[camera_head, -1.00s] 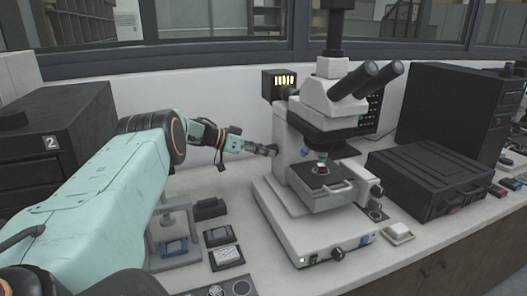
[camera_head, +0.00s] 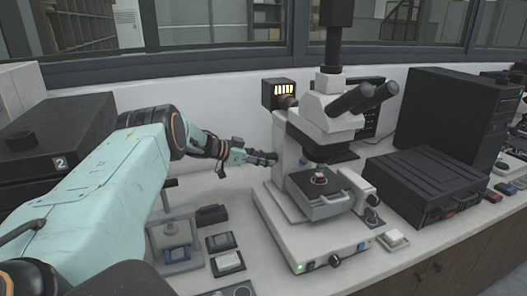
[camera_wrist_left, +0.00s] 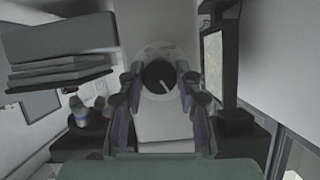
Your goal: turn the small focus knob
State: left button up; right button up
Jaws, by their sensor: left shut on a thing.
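The white microscope (camera_head: 315,225) stands on the bench, with black eyepieces, a stage and a base. The small focus knob (camera_wrist_left: 159,77) is a dark disc with a pale line, set on a larger pale round part in the left wrist view. My left gripper (camera_head: 272,159) reaches the microscope's left side; its fingertips (camera_wrist_left: 158,86) sit on either side of the knob and are shut on it. In the head view the gripper hides the knob. The pale line points down and slightly right in the wrist view. My right gripper is not in view.
A black case (camera_head: 425,185) and a dark tower box (camera_head: 455,117) stand right of the microscope. A dark cabinet marked 2 (camera_head: 75,140) is at left. Small dark holders (camera_head: 222,241) and a grey stand (camera_head: 172,258) lie on the bench below my left arm.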

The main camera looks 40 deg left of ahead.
pick_arm(q)
jog(key=shift+d+r+m+t+y+p, duration=0.1)
jog(key=shift+r+m+t+y+p, duration=0.3)
jog(key=shift+m+p, duration=0.65)
jog(key=shift+d+f+m+t+y+p, duration=0.15)
jog(key=shift+m+t+y, duration=0.3)
jog(key=shift+m, duration=0.55)
jog(key=shift+a+f+m+t+y+p, duration=0.1)
jog(key=shift+m+t+y+p, duration=0.1)
jog(key=shift+m+t+y, duration=0.55)
jog(key=shift+d+f+m+t+y+p, duration=0.1)
jog(key=shift+f+m+t+y+p, duration=0.1)
jog(key=shift+m, duration=1)
jog(key=shift+r, duration=0.1)
jog(key=o, duration=1.1)
jog(key=shift+o, duration=0.2)
jog(key=shift+s, duration=0.1)
